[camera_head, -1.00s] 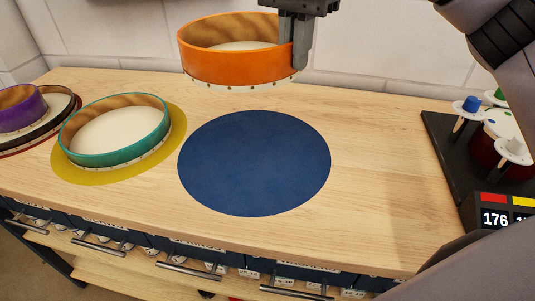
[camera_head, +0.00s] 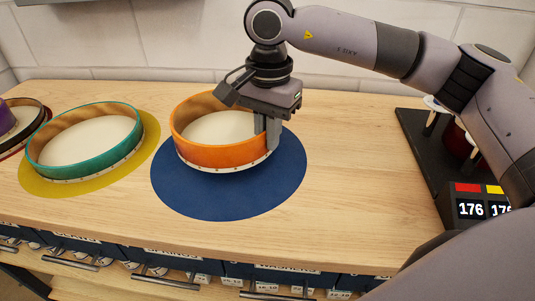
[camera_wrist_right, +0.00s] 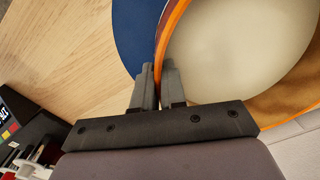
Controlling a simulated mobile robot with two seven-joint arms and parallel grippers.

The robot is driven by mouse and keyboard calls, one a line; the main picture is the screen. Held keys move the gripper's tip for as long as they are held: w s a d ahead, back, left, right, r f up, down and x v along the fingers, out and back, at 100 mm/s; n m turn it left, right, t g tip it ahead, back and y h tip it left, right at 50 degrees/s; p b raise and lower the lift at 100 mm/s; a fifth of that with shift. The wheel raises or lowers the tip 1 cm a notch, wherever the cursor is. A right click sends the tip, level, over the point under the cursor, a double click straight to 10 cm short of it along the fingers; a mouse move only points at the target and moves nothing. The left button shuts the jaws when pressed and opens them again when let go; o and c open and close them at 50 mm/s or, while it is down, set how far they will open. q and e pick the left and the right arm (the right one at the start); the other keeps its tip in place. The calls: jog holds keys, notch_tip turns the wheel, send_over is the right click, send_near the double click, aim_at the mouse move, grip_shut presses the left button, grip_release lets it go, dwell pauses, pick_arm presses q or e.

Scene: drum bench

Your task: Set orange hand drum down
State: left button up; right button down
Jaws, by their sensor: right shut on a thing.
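The orange hand drum (camera_head: 218,156) is over the back part of the round blue mat (camera_head: 222,201) in the head view. My right gripper (camera_head: 272,140) is shut on the right side of its rim. The right wrist view also shows the orange drum (camera_wrist_right: 172,32) with its wall between the two fingers (camera_wrist_right: 158,85), and part of the blue mat (camera_wrist_right: 138,30). The drum looks close to level. I cannot tell whether its underside touches the mat. My left gripper is not in view.
A teal drum (camera_head: 86,160) lies on a yellow round mat (camera_head: 48,187) to the left. A purple drum (camera_head: 8,120) is at the left edge. A black stand with a display (camera_head: 482,207) is at the right. The wooden bench (camera_head: 345,190) is clear between mat and stand.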

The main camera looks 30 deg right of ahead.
notch_tip(320, 180, down, 5)
jog(key=shift+r, duration=0.1)
jog(key=c, duration=1.2)
grip_release()
jog(key=shift+r, duration=0.3)
notch_tip(320, 180, up, 11)
jog(key=shift+s+r, duration=0.1)
jog(key=shift+r, duration=0.1)
